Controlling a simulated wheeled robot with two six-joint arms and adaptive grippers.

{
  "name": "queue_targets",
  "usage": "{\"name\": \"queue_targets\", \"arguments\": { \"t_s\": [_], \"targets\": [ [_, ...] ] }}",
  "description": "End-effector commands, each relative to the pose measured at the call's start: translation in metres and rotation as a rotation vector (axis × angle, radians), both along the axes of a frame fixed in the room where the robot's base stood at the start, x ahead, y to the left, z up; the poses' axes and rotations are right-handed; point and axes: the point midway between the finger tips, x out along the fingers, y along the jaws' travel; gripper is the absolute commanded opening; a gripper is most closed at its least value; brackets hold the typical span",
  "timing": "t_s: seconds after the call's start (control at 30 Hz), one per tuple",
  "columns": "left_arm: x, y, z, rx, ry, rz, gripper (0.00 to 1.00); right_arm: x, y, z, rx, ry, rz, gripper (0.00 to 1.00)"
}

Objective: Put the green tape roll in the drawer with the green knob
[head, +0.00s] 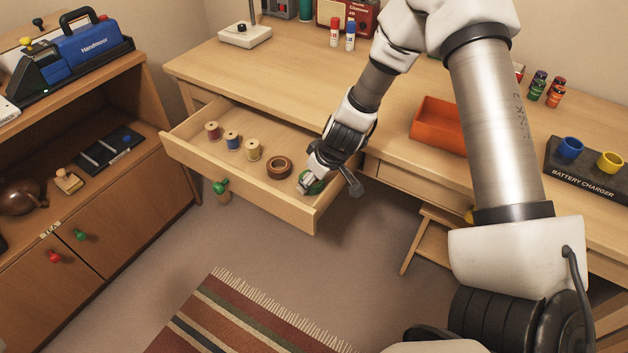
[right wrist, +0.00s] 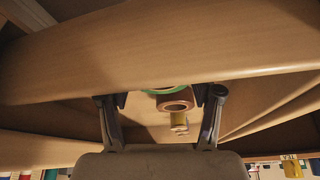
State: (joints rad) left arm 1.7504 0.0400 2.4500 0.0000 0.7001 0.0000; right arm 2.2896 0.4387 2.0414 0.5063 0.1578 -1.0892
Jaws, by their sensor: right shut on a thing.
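The drawer (head: 258,196) with the green knob (head: 220,187) is pulled open under the desk. The green tape roll (head: 316,187) is at the drawer's right end, partly hidden by my right gripper (head: 325,182). The gripper is shut on the roll, its fingers reaching down inside the drawer walls. Whether the roll touches the drawer floor I cannot tell. In the right wrist view a green rim of the roll (right wrist: 165,90) shows between the fingers, mostly hidden by a wooden board. My left gripper is not in view.
A brown tape roll (head: 279,167) lies just left of the green one. Several thread spools (head: 232,140) stand further left in the drawer. An orange tray (head: 437,122) and a battery charger (head: 585,165) are on the desk. A cabinet (head: 110,215) stands at left.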

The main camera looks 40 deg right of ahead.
Motion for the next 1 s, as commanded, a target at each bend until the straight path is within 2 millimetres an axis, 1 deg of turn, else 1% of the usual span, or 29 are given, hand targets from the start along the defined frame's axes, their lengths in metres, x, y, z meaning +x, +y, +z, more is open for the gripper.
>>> {"name": "queue_targets", "arguments": {
  "t_s": [0.1,0.13,0.2,0.47,0.57,0.67,0.77,0.9,1.0],
  "targets": [
    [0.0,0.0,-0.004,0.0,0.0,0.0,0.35,0.0,0.0,-0.005,-0.001,0.001,0.001,0.3],
    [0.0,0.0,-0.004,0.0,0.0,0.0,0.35,0.0,0.0,-0.005,-0.001,0.001,0.001,0.68],
    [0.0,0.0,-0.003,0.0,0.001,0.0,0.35,0.0,0.0,-0.004,0.0,0.0,0.0,0.9],
    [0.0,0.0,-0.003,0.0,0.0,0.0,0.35,0.0,0.0,-0.003,0.0,0.0,0.0,0.9],
    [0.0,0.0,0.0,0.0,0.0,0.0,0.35,0.0,0.0,0.0,0.0,0.0,0.0,0.9],
    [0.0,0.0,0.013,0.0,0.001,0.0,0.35,-0.003,-0.001,0.014,0.001,-0.001,-0.002,0.9],
    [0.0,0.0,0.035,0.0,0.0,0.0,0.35,-0.01,-0.001,0.037,0.003,0.001,-0.002,0.9],
    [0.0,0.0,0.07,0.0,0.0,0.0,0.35,-0.024,-0.004,0.073,0.003,0.001,-0.003,0.9],
    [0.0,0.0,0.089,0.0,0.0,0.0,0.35,-0.033,-0.006,0.094,0.003,0.001,-0.003,0.9]
  ]
}}
